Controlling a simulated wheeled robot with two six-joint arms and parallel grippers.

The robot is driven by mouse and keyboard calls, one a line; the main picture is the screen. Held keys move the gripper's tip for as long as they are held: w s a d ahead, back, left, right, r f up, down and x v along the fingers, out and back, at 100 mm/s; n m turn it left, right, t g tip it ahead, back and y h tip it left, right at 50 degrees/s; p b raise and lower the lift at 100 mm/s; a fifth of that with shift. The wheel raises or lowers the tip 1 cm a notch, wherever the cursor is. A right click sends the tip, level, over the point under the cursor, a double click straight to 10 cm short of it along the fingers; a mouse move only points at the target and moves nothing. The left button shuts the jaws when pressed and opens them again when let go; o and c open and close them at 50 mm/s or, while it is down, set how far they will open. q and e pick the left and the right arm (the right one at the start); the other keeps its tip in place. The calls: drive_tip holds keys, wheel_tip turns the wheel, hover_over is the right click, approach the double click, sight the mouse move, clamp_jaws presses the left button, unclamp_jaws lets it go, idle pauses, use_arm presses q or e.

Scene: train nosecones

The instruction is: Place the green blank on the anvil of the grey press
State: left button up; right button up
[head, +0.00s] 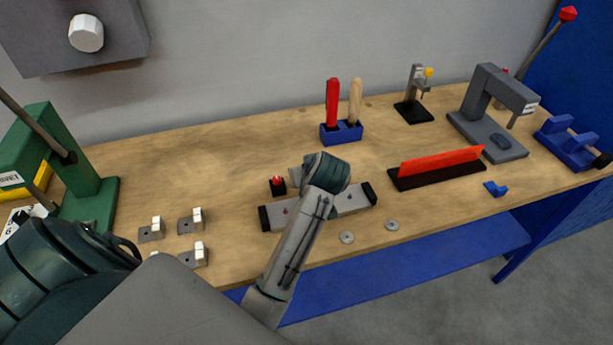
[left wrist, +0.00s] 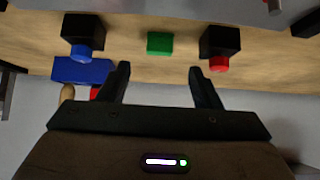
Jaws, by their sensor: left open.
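The green blank (left wrist: 160,43) sits on the wooden bench between two black blocks. It lies ahead of the fingertips of my left gripper (left wrist: 157,70), which is open and empty, roughly centred on the blank. A gap shows between fingers and blank. In the head view my left arm comes up over the bench and hides the blank and the fingers. The grey press (head: 511,92) stands at the right end of the bench. A dark rounded piece, apparently its anvil (head: 501,141), sits on its base with nothing visible on it. My right gripper is not in view.
A black block with a red button (head: 277,187) is left of my wrist. The blue tool holder (head: 328,138) stands behind it. A red-topped black rail (head: 440,172) and a small black-based stand (head: 413,111) lie toward the press. A green press (head: 95,195) is at left.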

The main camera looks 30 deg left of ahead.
use_arm(q)
drive_tip(key=shift+x, duration=0.95)
drive_tip(key=p+x, duration=0.2)
drive_tip(key=x, duration=0.3)
drive_tip(key=shift+w+a+r, duration=0.1)
drive_tip(key=shift+w+r, duration=0.05)
drive_tip(key=shift+r, duration=0.05)
drive_tip(key=shift+w+a+f, duration=0.1)
drive_tip(key=shift+f, duration=0.15)
drive_tip(key=c, duration=1.1)
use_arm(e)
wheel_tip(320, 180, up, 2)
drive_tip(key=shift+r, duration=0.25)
use_arm(q)
drive_tip(key=shift+r, duration=0.1)
